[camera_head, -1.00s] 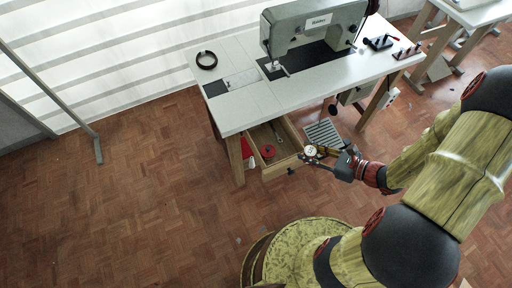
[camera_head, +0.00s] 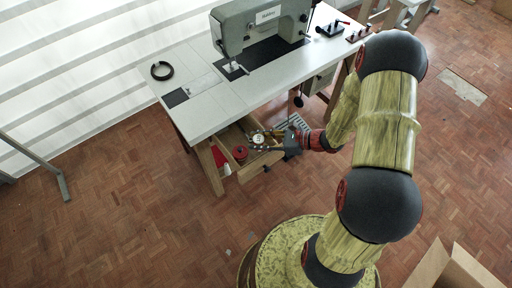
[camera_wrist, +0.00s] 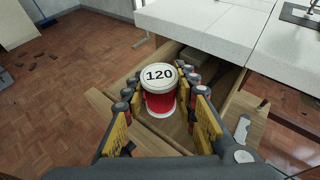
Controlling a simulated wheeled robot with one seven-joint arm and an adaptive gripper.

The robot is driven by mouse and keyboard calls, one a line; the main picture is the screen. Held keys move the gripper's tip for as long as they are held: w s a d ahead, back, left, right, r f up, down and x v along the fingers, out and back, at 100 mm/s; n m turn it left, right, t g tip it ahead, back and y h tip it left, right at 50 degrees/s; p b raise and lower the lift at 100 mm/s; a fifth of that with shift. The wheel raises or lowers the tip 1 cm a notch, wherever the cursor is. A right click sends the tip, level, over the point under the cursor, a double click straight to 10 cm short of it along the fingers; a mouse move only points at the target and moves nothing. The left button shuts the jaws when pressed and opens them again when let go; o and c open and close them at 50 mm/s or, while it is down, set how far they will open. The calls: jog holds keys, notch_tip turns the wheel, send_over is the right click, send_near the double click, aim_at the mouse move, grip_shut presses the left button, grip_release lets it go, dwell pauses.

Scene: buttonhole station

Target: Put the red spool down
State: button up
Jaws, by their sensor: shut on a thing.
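The red spool (camera_wrist: 160,95) has a white top marked 120. It stands upright between the fingers of my gripper (camera_wrist: 158,100) in the wrist view, and the fingers are shut on it. In the head view its white top (camera_head: 258,139) shows at the tip of my gripper (camera_head: 262,139), over the open wooden drawer (camera_head: 262,165) under the sewing table. I cannot tell how high it is above the drawer. Another red round thing (camera_head: 240,153) lies inside the drawer, to the left of the held spool.
The white sewing table (camera_head: 215,113) overhangs the back of the drawer. An open cardboard box (camera_head: 455,268) stands at the lower right.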

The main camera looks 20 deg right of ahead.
jog(key=shift+w+a+f, duration=0.1)
jog(key=shift+w+f, duration=0.5)
jog(key=shift+f, duration=0.15)
jog(key=shift+w+f+b, duration=0.15)
jog(key=shift+f+b, duration=0.5)
jog(key=shift+f, duration=0.25)
jog(key=shift+w+f+b, duration=0.15)
jog(key=shift+f+b, duration=0.5)
jog(key=shift+f, duration=0.2)
jog(key=shift+f+b, duration=0.3)
jog(key=shift+f, duration=0.15)
jog(key=shift+s+f, duration=0.1)
jog(key=shift+f, duration=0.05)
